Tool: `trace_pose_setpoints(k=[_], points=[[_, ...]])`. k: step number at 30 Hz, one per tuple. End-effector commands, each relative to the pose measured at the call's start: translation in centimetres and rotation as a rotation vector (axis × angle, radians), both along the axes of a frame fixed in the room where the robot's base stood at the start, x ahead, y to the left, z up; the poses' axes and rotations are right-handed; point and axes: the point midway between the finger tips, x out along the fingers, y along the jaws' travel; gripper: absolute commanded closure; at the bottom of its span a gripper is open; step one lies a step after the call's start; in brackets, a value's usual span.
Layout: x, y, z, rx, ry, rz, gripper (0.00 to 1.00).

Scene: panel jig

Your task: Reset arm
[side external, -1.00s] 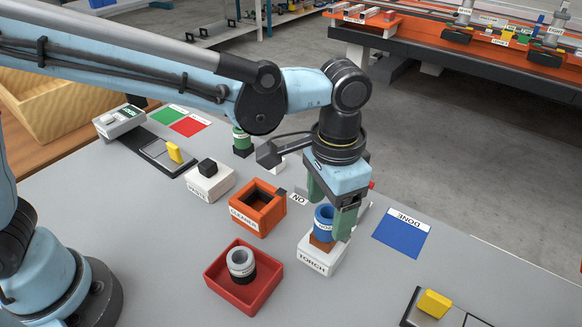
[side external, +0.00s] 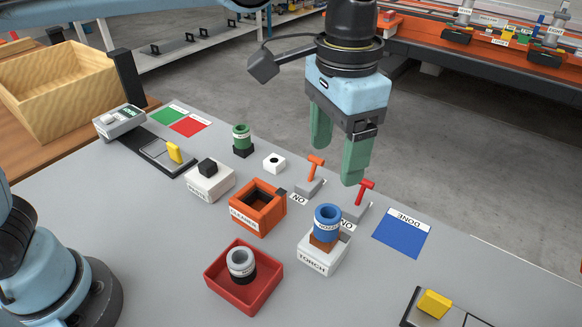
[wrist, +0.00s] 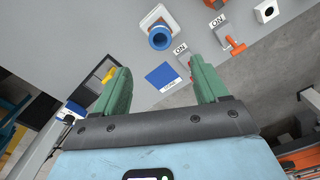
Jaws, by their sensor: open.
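My gripper (side external: 337,160) is open and empty, raised above the panel beyond the torch stand. Its two green fingers point down, and they also frame the wrist view (wrist: 158,85). Below and to the left of it, the blue ring-shaped part (side external: 327,222) sits on the white block marked TORCH (side external: 322,258), apart from the fingers. It also shows at the top of the wrist view (wrist: 160,38). The red lever (side external: 362,192) stands close to the fingers in the picture, and the orange lever (side external: 315,168) stands left of it. I cannot tell any touching.
An orange CLEANER box (side external: 257,208), a red tray (side external: 243,277) with a grey ring part (side external: 241,263), and a white block with a black knob (side external: 208,178) stand on the grey panel. A green part (side external: 241,138) is at the back. The blue DONE patch (side external: 401,234) is bare.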

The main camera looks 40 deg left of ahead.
Motion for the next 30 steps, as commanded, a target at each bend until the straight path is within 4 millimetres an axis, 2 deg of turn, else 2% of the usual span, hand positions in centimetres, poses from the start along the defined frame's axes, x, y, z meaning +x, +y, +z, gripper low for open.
trace_pose_setpoints(k=[14,17,20,25,30], points=[[0.0,0.0,0.0,0.0,0.0,0.0,0.27],[0.1,0.7,0.0,-0.006,-0.009,0.012,0.27],[0.4,2.6,0.0,-0.028,-0.04,0.046,0.27],[0.6,8.4,-0.4,-0.085,-0.14,0.149,0.27],[-0.2,14.3,-1.6,-0.133,-0.265,0.258,0.27]])
